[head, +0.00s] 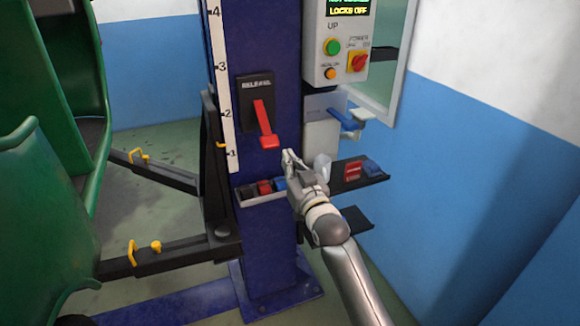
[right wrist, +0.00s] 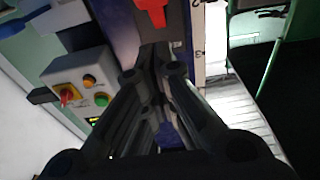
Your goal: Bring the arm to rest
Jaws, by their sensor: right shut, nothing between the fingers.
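My right gripper (head: 290,158) is in front of the blue lift column (head: 262,215), just below and to the right of the red release lever (head: 264,122). Its fingers are shut with nothing between them. In the right wrist view the shut fingers (right wrist: 155,62) point toward the red lever (right wrist: 152,12), with a gap that I cannot judge. The lever hangs downward from its black plate on the column. My right arm comes in from the bottom right. My left gripper is not in view.
A control box (head: 337,45) with green, red and orange controls is on the column's upper right. A tray (head: 262,200) and a dark shelf (head: 362,177) with small red and blue items are beside the gripper. Black lift arms (head: 165,255) reach toward the green rickshaw (head: 40,190) at left.

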